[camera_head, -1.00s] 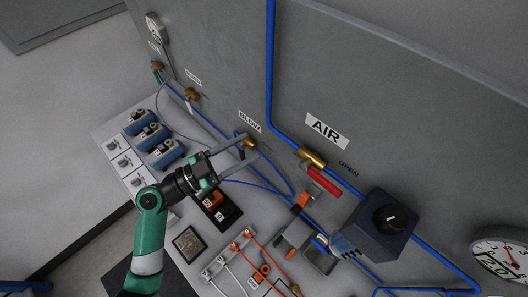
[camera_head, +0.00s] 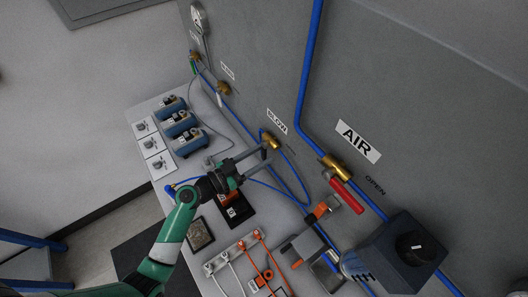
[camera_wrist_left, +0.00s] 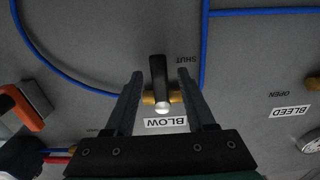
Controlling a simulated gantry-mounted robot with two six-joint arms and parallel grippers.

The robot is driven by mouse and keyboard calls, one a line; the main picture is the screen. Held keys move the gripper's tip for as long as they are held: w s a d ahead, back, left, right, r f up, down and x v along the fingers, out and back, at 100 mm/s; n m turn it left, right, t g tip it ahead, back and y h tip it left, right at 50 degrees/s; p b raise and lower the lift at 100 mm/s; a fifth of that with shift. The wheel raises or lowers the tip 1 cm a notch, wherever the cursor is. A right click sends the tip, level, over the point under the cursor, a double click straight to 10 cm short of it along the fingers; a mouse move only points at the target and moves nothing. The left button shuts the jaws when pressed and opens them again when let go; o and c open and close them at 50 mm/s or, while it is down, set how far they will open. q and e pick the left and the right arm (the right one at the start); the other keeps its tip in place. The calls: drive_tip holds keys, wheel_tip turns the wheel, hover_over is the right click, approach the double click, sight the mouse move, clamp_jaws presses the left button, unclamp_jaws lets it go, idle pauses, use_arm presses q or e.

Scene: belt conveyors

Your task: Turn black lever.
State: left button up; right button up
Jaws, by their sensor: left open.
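The black lever (camera_wrist_left: 159,84) sits on a brass valve by the BLOW label (camera_wrist_left: 166,123) in the left wrist view. It points up toward the SHUT mark, with a bright round end at its lower tip. My left gripper (camera_wrist_left: 160,78) is open, with one finger on each side of the lever and a gap on both sides. In the head view my left gripper (camera_head: 267,153) reaches from the left to the BLOW valve (camera_head: 271,141) on the grey panel. The lever is hard to make out there.
A red-handled valve (camera_head: 346,195) sits under the AIR label (camera_head: 358,141). A dark box with a knob (camera_head: 402,250) is at the lower right. Blue hoses (camera_head: 304,85) run along the panel. Blue devices (camera_head: 179,124) stand on the bench at the left.

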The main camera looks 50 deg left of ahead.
use_arm(q)
drive_tip(key=shift+w+d, duration=0.15)
drive_tip(key=shift+w, duration=0.7)
clamp_jaws()
idle(0.8)
